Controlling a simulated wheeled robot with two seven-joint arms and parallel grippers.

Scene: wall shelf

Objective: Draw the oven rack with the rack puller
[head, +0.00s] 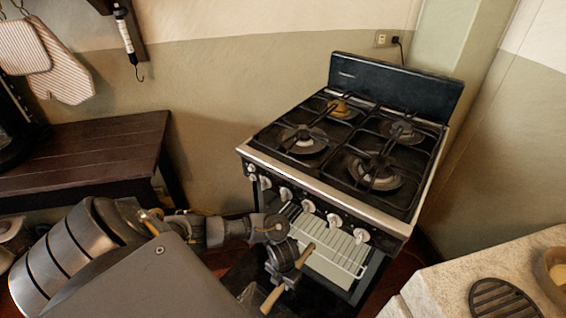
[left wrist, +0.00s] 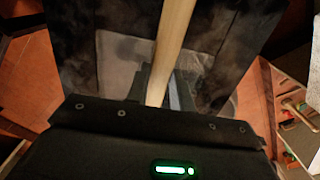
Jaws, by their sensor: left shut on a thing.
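The oven rack (head: 336,246) is a pale wire grid showing inside the open front of the black stove (head: 300,185), below its knobs. My left gripper (head: 284,279) is in front of the oven, shut on the wooden handle of the rack puller (head: 304,256). The handle slants up to the right, its upper end close in front of the rack in the picture. I cannot tell whether the puller touches the rack. In the left wrist view the handle (left wrist: 174,40) runs between the fingers (left wrist: 158,85); the puller's working end is not visible. My right gripper is not in view.
A stone counter (head: 440,288) with a round black trivet (head: 505,298) stands at the lower right. A dark wooden bench (head: 85,150) is at the left. Oven mitts (head: 55,65) and a hooked tool (head: 127,38) hang on the wall.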

